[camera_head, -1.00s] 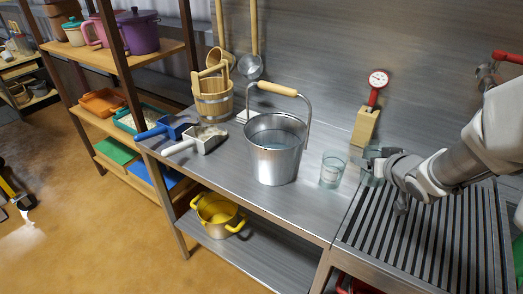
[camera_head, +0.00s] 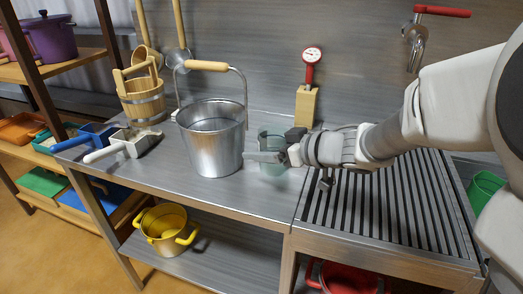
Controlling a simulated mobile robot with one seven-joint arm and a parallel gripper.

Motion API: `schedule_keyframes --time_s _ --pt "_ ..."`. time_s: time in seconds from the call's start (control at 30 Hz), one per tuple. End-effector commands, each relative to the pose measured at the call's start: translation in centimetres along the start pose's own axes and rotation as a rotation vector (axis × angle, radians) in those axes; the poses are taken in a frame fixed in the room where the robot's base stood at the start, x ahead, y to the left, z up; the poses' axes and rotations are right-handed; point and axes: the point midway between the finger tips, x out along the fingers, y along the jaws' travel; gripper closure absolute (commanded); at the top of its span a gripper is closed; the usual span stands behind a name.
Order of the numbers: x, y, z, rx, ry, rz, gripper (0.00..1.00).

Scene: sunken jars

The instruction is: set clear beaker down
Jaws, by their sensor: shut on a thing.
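A clear, faintly green glass beaker (camera_head: 271,143) is upright at the counter's right part, between the metal bucket and the slatted drainboard. My gripper (camera_head: 266,157) reaches in from the right and is shut on the clear beaker, with a pale finger across its front. The finger and wrist hide part of the glass. I cannot tell whether its base touches the counter, or whether a second glass overlaps it here.
A metal bucket (camera_head: 211,150) with a raised handle stands close on the left. A red dial gauge on a wooden block (camera_head: 306,105) is behind. The slatted drainboard (camera_head: 390,205) lies right, under my arm. Open steel counter (camera_head: 235,196) lies in front.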

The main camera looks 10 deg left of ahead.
Motion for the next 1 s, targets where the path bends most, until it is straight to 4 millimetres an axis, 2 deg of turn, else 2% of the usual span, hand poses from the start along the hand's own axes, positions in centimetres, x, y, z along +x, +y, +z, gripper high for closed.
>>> schedule_keyframes --time_s 0.03,0.2,0.47,0.87,0.9,1.0 --pt "0.5 0.0 1.1 0.001 0.0 0.0 0.92" --pt "0.9 0.1 2.2 0.0 0.0 0.001 0.92" --pt "2.5 0.1 5.9 0.001 -0.001 0.001 0.92" --pt "2.6 0.1 6.2 0.001 0.0 0.002 0.92" --pt "2.6 0.1 6.2 0.0 0.0 0.002 0.16" --pt "2.6 0.1 6.2 0.0 0.0 0.002 0.0"
